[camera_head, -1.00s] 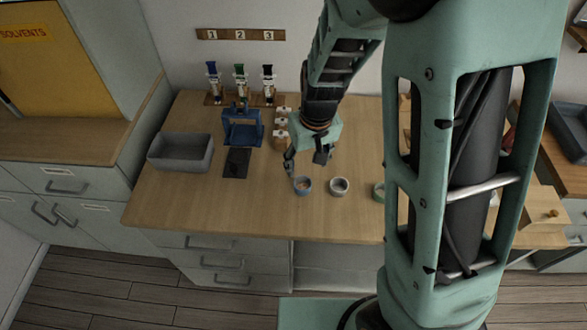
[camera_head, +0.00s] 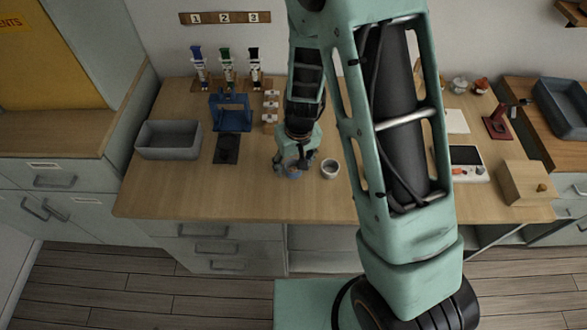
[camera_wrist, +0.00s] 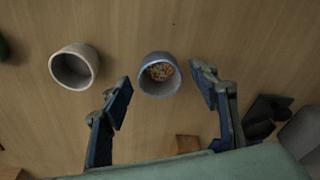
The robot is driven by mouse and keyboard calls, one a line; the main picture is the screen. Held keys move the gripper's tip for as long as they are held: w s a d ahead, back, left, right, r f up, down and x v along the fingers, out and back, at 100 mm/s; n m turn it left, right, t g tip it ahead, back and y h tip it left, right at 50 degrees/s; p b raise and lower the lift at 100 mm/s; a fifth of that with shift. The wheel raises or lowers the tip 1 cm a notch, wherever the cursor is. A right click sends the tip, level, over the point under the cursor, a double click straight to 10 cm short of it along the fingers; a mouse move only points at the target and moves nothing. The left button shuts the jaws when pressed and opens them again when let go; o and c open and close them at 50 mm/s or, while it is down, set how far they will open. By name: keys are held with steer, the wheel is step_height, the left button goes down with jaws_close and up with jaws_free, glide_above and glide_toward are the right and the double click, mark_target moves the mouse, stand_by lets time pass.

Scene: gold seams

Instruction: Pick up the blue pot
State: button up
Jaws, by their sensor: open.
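The blue pot (camera_wrist: 158,86) stands on the wooden table with small orange-brown bits inside. In the wrist view it sits between the spread fingers of my gripper (camera_wrist: 160,80), with a gap on each side. In the head view my gripper (camera_head: 294,165) is open, pointing down right over the blue pot (camera_head: 293,174) and partly hiding it. Whether the fingertips reach below its rim is hard to tell.
A white-grey pot (camera_wrist: 74,66) stands close beside the blue one, also in the head view (camera_head: 330,169). A grey bin (camera_head: 168,140), a dark mat (camera_head: 227,149) and a blue stand (camera_head: 232,113) are to the left. The front table strip is clear.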

steer(key=shift+f, duration=0.1)
steer(key=c, duration=0.9)
